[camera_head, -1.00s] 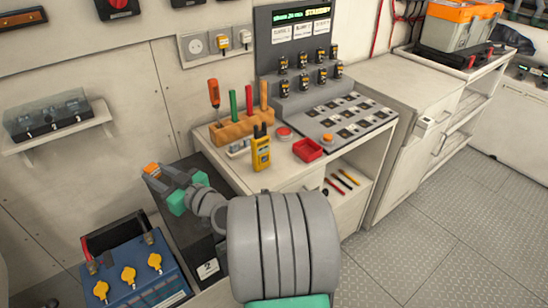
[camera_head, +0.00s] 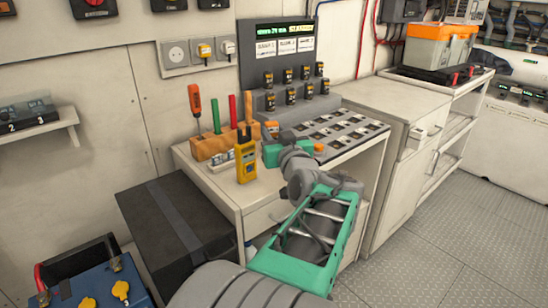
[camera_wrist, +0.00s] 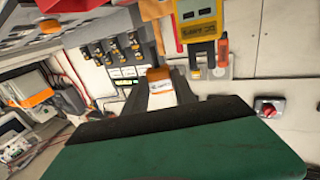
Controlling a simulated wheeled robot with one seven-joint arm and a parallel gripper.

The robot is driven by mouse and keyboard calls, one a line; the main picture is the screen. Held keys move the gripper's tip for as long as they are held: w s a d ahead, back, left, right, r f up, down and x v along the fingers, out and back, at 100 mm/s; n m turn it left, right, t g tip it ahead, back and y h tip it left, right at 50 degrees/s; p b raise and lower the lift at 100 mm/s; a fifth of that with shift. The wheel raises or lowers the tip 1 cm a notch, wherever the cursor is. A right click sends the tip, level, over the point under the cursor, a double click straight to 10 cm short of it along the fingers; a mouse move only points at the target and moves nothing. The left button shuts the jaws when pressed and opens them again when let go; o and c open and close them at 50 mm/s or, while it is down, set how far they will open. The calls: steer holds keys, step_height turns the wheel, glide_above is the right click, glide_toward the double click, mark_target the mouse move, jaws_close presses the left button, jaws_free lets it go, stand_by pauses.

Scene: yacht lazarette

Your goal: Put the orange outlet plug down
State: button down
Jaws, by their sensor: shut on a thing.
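The orange outlet plug (camera_wrist: 160,80), white with an orange top, is between the fingers of my gripper (camera_wrist: 162,94) in the wrist view. My gripper is shut on it. The gap between plug and worktop cannot be judged.
A wooden block (camera_head: 209,145) with upright tools stands behind the radio. A panel (camera_head: 333,128) with rows of slots lies at the right, with several small dark units on a step behind it. A black case (camera_head: 165,225) is left of the worktop. My arm hides the worktop's front.

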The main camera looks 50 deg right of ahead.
steer(key=w+d+f, duration=0.1)
steer(key=f, duration=0.1)
steer(key=w+d+f, duration=0.1)
steer(key=d+f, duration=0.1)
steer(key=w+d+f+b, duration=0.1)
steer(key=w+d+f, duration=0.1)
steer(key=shift+d+f, duration=0.2)
steer(key=shift+f, duration=0.15)
step_height(320, 180, down, 3)
steer(key=shift+w+d+f+b, duration=0.1)
steer(key=shift+f+b, duration=0.05)
steer(key=shift+b, duration=0.15)
steer(key=shift+f+b, duration=0.2)
steer(key=shift+b, duration=0.2)
steer(key=shift+f+b, duration=0.35)
steer(key=shift+b, duration=0.15)
steer(key=c, duration=1)
jaws_free()
